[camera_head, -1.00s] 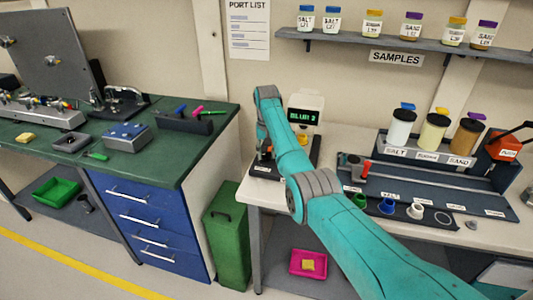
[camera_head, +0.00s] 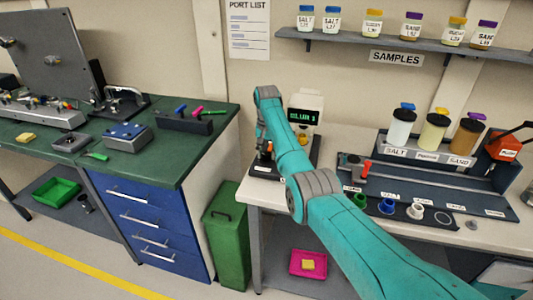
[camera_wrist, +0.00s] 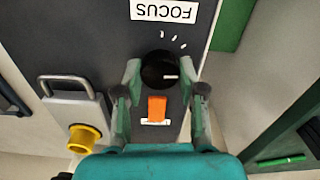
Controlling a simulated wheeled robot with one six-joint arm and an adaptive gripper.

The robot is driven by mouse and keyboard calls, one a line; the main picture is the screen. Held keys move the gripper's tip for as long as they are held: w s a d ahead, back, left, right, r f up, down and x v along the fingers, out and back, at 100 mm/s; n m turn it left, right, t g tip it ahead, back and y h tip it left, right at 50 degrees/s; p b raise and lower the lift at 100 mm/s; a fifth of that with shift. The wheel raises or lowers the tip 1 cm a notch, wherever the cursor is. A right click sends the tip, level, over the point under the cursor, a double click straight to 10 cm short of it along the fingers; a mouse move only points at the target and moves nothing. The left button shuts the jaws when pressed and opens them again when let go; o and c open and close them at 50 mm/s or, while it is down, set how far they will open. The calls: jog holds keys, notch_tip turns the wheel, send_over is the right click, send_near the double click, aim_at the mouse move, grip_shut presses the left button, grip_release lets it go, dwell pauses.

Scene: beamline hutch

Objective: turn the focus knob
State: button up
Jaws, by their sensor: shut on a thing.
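The focus knob (camera_wrist: 163,70) is a round black knob with a white pointer line, below the upside-down FOCUS label (camera_wrist: 164,10) in the wrist view. Its pointer is toward the right, and short white tick marks lie beside it. My gripper (camera_wrist: 160,76) has one finger on each side of the knob and is shut on it. An orange piece (camera_wrist: 157,108) lies between the fingers, below the knob. In the head view my arm hides the knob. The display (camera_head: 304,116) shows green text that looks like "BLUR 1".
A yellow ring-shaped part (camera_wrist: 83,137) and a grey handle (camera_wrist: 68,84) are left of my gripper in the wrist view. Right of the instrument stands a dark rack (camera_head: 440,185) with small coloured cups. A green bin (camera_head: 228,235) stands below, between the benches.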

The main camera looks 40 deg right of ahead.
aim_at(267, 154)
jog(key=o, duration=1.1)
jog(key=shift+o, duration=0.2)
notch_tip(267, 154, up, 12)
jog(key=shift+s, duration=0.1)
